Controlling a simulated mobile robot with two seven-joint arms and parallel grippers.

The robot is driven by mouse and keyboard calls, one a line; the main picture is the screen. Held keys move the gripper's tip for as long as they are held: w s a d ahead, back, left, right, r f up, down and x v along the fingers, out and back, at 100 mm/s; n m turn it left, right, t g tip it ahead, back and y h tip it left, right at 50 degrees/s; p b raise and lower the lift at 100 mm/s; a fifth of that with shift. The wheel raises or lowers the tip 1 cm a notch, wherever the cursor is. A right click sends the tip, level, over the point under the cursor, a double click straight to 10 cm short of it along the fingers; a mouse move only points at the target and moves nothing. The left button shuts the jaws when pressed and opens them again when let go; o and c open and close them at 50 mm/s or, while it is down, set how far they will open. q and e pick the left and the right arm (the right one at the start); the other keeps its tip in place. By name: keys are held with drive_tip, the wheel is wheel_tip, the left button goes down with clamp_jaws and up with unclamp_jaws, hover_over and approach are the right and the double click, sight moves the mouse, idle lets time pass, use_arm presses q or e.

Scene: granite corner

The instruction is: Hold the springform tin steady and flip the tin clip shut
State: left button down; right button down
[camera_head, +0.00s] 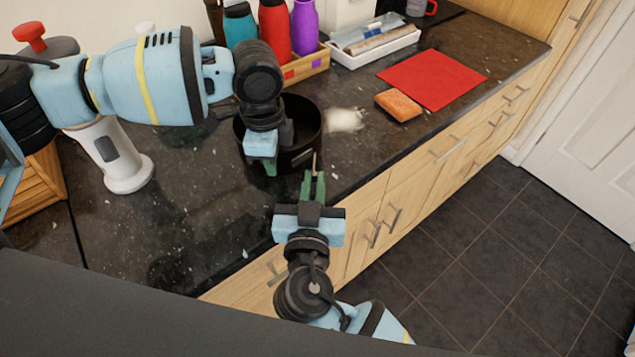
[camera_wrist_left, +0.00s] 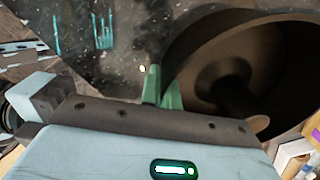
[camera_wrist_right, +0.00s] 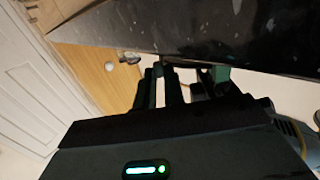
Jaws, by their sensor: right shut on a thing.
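The dark round springform tin (camera_head: 308,120) stands on the granite counter near its front edge. Its open inside fills the right of the left wrist view (camera_wrist_left: 285,60). My left gripper (camera_head: 262,168) points down at the tin's near left wall. Its green fingers (camera_wrist_left: 161,88) are close together at the wall; I cannot tell whether they grip it. My right gripper (camera_head: 314,180) is at the tin's front, over the counter edge, with its fingers closed together. The thin tan tin clip (camera_head: 314,160) shows at its fingertips. The right wrist view hides most of the clip.
Bottles (camera_head: 273,35) in a wooden box and a white tray (camera_head: 372,50) stand behind. An orange sponge (camera_head: 398,105) and a red mat (camera_head: 432,79) lie right of the tin. A white stand-like object (camera_head: 120,160) is at left. The front middle counter is clear.

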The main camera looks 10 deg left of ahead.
idle(0.3)
drive_tip(key=c, duration=1.5)
unclamp_jaws()
drive_tip(key=shift+d, duration=0.15)
